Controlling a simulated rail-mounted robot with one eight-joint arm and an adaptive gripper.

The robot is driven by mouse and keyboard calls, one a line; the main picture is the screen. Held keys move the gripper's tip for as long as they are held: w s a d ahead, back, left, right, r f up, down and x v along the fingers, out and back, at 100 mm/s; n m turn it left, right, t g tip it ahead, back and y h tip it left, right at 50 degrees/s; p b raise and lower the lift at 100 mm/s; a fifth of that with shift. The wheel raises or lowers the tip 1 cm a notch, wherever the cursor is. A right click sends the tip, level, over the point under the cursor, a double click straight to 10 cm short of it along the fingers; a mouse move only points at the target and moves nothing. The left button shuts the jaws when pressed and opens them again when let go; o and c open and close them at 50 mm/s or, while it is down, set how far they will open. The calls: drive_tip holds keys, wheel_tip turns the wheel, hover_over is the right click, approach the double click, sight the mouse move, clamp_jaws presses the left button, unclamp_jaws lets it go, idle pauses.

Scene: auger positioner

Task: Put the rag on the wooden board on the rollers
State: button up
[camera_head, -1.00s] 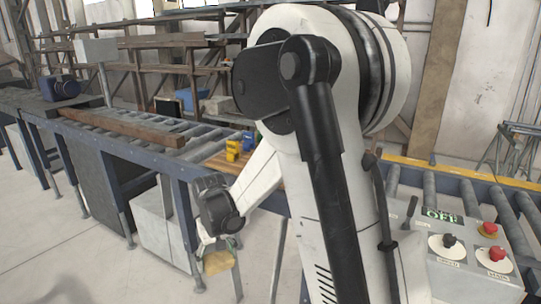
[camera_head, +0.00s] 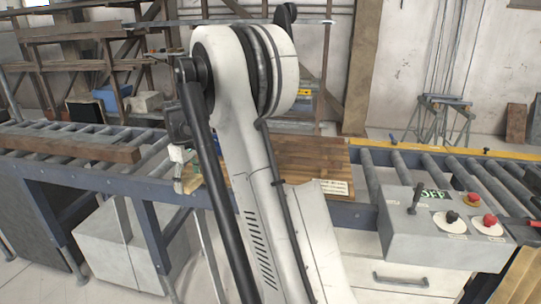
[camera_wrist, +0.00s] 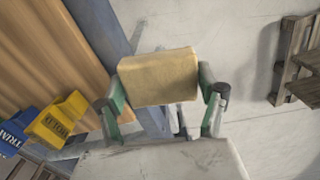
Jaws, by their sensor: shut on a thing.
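My gripper (camera_wrist: 160,100) is shut on a folded tan-yellow rag (camera_wrist: 158,76), held between its two green-sided fingers. In the head view the gripper (camera_head: 181,170) is partly hidden by my arm; a bit of the rag (camera_head: 191,184) shows below it, by the front edge of the conveyor frame. A long brown wooden board (camera_head: 65,148) lies on the left rollers, left of the gripper. Nothing lies on its visible part. In the wrist view the rag is above the floor, beside the blue frame.
A wooden worktop (camera_head: 313,158) lies between the roller sections, partly behind my arm. A grey control box (camera_head: 440,228) with buttons stands at the right. A pallet (camera_wrist: 298,60) is on the floor.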

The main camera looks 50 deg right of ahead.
drive_tip(key=d+r+n+p, duration=0.1)
drive_tip(key=d+r, duration=0.3)
drive_tip(key=d, duration=0.2)
drive_tip(key=d+r+n, duration=0.1)
drive_tip(key=d+r, duration=0.2)
drive_tip(key=d, duration=0.4)
drive_tip(key=w+d+f, duration=0.2)
drive_tip(key=d, duration=0.1)
drive_tip(key=w+d+f+p, duration=0.1)
drive_tip(key=w+d+f, duration=0.1)
drive_tip(key=d, duration=0.1)
drive_tip(key=w+d+f+p, duration=0.1)
drive_tip(key=w+d+f, duration=0.1)
drive_tip(key=d, duration=0.2)
drive_tip(key=shift+f, duration=0.4)
drive_tip(key=shift+f+p, duration=0.55)
drive_tip(key=shift+f, duration=1.45)
drive_tip(key=shift+f, duration=0.2)
drive_tip(key=o, duration=1.2)
drive_tip(key=shift+c, duration=0.2)
drive_tip(key=shift+r, duration=0.15)
